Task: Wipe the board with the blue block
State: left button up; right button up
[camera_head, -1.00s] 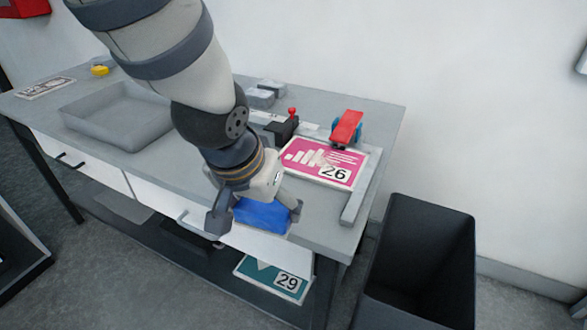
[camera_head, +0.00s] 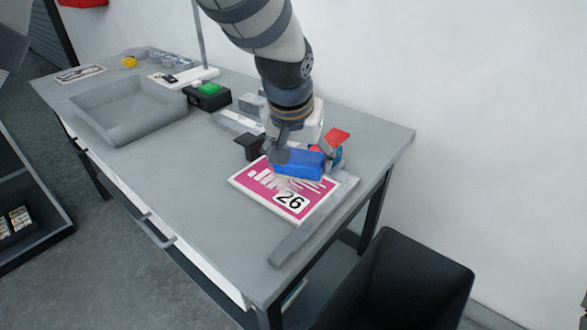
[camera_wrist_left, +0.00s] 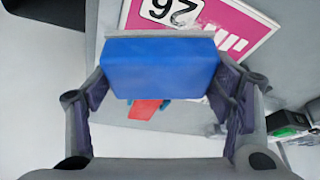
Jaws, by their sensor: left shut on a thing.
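The board (camera_head: 262,187) is a pink and white panel marked 26, lying flat on the table; it also shows in the left wrist view (camera_wrist_left: 235,22). My left gripper (camera_head: 298,160) is shut on the blue block (camera_head: 299,165), which fills the space between its fingers in the left wrist view (camera_wrist_left: 160,68). The block is at the far edge of the board and overlaps part of it in the head view. Whether its underside touches the board I cannot tell. My right gripper is not in view.
A grey L-shaped rail (camera_head: 310,222) runs along the board's right side. A red and blue item (camera_head: 336,140) stands just behind the block. A grey tray (camera_head: 128,128) and a green-topped device (camera_head: 207,95) are to the left. A dark bin (camera_head: 405,275) stands beside the table.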

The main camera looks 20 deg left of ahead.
pick_arm(q)
jog(key=shift+w+r, duration=0.3)
jog(key=shift+w, duration=0.4)
jog(key=shift+r, duration=0.1)
jog(key=b, duration=0.1)
send_over(304, 188)
jog(key=s, duration=0.1)
notch_tip(304, 188, down, 6)
jog(key=shift+s+d, duration=0.1)
jog(key=shift+s, duration=0.05)
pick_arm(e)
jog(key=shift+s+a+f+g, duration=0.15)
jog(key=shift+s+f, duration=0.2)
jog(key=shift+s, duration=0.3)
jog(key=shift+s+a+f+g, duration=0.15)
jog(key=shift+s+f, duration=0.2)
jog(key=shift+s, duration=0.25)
pick_arm(q)
jog(key=shift+f, duration=0.95)
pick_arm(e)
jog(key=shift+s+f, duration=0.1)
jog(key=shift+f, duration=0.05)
